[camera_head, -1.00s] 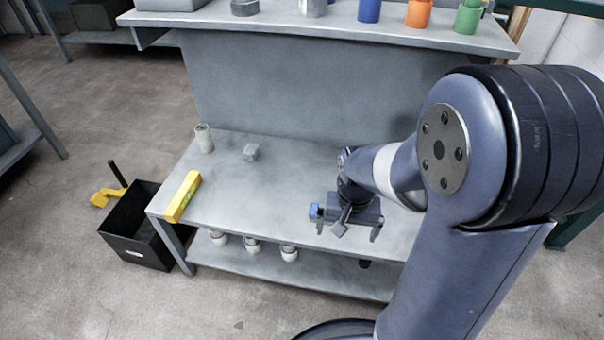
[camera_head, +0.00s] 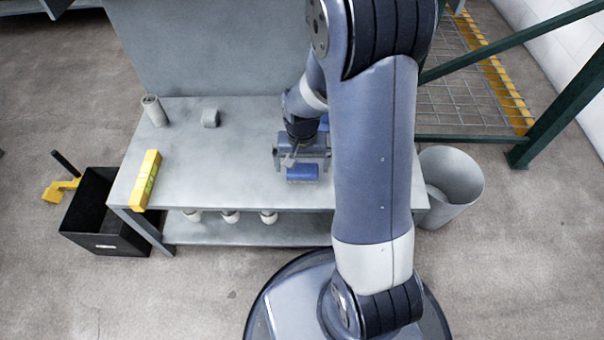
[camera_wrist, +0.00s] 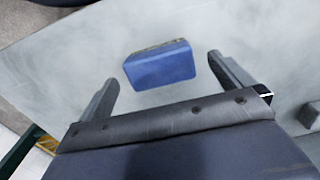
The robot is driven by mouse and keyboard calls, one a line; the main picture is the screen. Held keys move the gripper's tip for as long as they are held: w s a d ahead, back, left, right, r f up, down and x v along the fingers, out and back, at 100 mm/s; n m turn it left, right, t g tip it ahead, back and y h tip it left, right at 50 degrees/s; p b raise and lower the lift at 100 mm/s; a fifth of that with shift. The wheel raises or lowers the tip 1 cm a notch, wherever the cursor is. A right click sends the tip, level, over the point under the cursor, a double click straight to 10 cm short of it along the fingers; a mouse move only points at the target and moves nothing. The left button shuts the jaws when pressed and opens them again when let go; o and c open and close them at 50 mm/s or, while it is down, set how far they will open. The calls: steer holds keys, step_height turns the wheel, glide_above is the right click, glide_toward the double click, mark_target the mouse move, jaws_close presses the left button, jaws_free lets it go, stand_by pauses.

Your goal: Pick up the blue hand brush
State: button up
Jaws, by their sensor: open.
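The blue hand brush (camera_head: 302,173) lies on the grey workbench (camera_head: 235,180), near its front edge and partly covered by my gripper in the head view. In the wrist view the brush (camera_wrist: 160,65) shows as a blue block with a darker brownish strip along its far side. My gripper (camera_wrist: 165,80) is open and empty. Its two fingers stand apart on either side of the brush, with clear gaps to both. The brush lies between and slightly beyond the fingertips. In the head view my gripper (camera_head: 301,165) is over the bench at the brush.
A yellow level-like bar (camera_head: 147,180) lies at the bench's left end. A grey cylinder (camera_head: 154,110) and a small grey block (camera_head: 210,118) are behind it. A black bin (camera_head: 105,215) stands left on the floor, a grey bucket (camera_head: 452,180) right. White round items sit on the lower shelf.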

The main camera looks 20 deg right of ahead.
mark_target(302, 170)
step_height(302, 170, down, 4)
steer(key=shift+r+b, duration=0.1)
steer(key=shift+b, duration=0.6)
steer(key=shift+c, duration=0.2)
steer(key=c, duration=1.1)
step_height(302, 170, up, 10)
steer(key=p, duration=0.4)
